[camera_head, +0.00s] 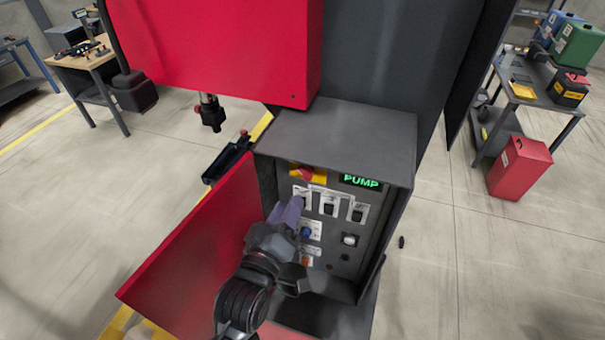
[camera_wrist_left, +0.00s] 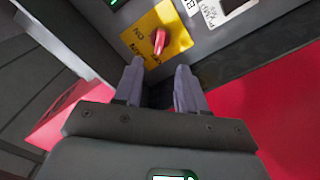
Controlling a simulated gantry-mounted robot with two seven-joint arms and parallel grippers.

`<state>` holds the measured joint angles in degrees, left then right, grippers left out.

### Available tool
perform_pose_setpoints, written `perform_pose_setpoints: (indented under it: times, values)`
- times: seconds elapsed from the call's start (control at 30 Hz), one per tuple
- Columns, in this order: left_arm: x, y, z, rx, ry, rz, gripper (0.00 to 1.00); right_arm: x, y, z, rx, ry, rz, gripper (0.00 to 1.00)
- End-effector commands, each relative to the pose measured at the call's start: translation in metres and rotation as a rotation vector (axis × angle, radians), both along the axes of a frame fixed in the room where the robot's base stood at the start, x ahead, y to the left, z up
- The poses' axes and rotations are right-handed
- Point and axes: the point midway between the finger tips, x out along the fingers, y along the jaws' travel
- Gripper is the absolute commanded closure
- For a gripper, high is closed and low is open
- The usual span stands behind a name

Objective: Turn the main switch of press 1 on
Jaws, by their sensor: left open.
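The main switch is a red knob (camera_head: 306,174) on a yellow plate (camera_head: 294,167), at the top left of the panel inside the open cabinet of the red press. In the left wrist view the red knob (camera_wrist_left: 160,40) sits just beyond my fingertips, on the yellow plate (camera_wrist_left: 177,33) with "ON" lettering. I cannot tell its set position for sure. My left gripper (camera_head: 297,200) is open, with its two purple fingers in front of the panel just below the knob. In the wrist view the open left gripper (camera_wrist_left: 160,66) has nothing between its fingers. My right gripper is not in view.
The panel has a lit green "PUMP" display (camera_head: 360,181), black switches (camera_head: 329,209) and a blue knob (camera_head: 306,232). The red cabinet door (camera_head: 195,245) stands open at the left. A dark hood (camera_head: 340,135) overhangs the panel.

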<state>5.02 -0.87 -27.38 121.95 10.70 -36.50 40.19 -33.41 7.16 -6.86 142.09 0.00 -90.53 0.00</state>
Motion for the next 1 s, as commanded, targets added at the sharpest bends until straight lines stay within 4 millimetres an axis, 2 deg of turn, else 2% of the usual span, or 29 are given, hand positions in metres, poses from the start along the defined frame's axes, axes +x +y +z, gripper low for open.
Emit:
perform_pose_setpoints:
  times: [0.3, 0.5, 0.7, 1.0]
  values:
    - [0.049, -0.017, 0.003, 0.003, 0.000, 0.000, 0.60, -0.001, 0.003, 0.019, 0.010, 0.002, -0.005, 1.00]
    - [0.072, -0.025, 0.002, 0.002, 0.000, -0.001, 0.60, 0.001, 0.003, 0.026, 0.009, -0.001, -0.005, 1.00]
    - [0.083, -0.028, 0.000, 0.001, 0.001, 0.000, 0.60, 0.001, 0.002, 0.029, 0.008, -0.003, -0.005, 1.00]
    - [0.084, -0.028, 0.000, 0.001, 0.000, -0.001, 0.60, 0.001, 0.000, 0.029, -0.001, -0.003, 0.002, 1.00]
